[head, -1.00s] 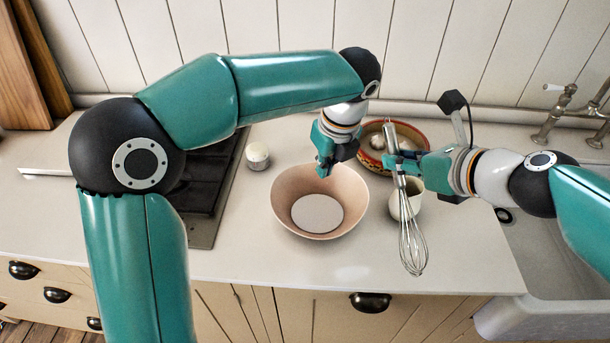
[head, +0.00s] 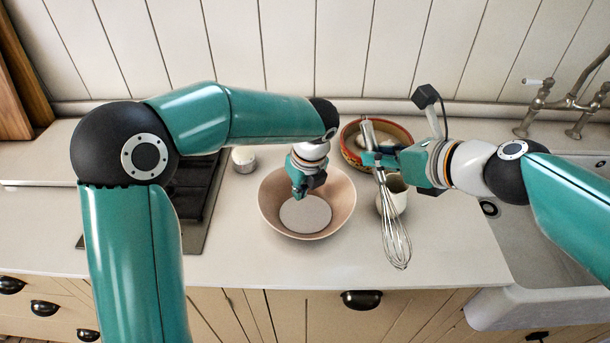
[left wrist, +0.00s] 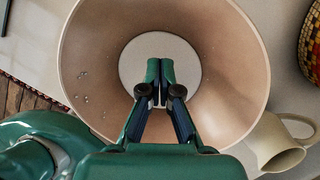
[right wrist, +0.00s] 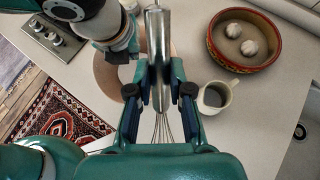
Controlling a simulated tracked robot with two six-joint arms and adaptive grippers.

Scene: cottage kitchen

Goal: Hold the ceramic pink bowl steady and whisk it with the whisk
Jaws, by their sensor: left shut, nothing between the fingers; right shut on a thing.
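The pink bowl (head: 343,203) stands upright on the counter, and its inside fills much of the left wrist view (left wrist: 235,60). My left gripper (head: 302,194) is shut and empty, pointing down over the bowl's opening; its closed fingertips show over the bowl's pale bottom in the left wrist view (left wrist: 160,66). I cannot tell whether they touch the bowl. My right gripper (head: 372,160) is shut on the handle of the whisk (head: 394,240), to the right of the bowl. The whisk hangs wires down, slightly tilted, outside the bowl. The handle also shows in the right wrist view (right wrist: 157,45).
A cream jug (head: 398,196) with dark contents stands close behind the whisk. A painted bowl (head: 408,137) with white round things, likely eggs or garlic, is at the back. A small white pot (head: 244,160) and dark hob (head: 190,205) are left; the sink (head: 540,240) is right.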

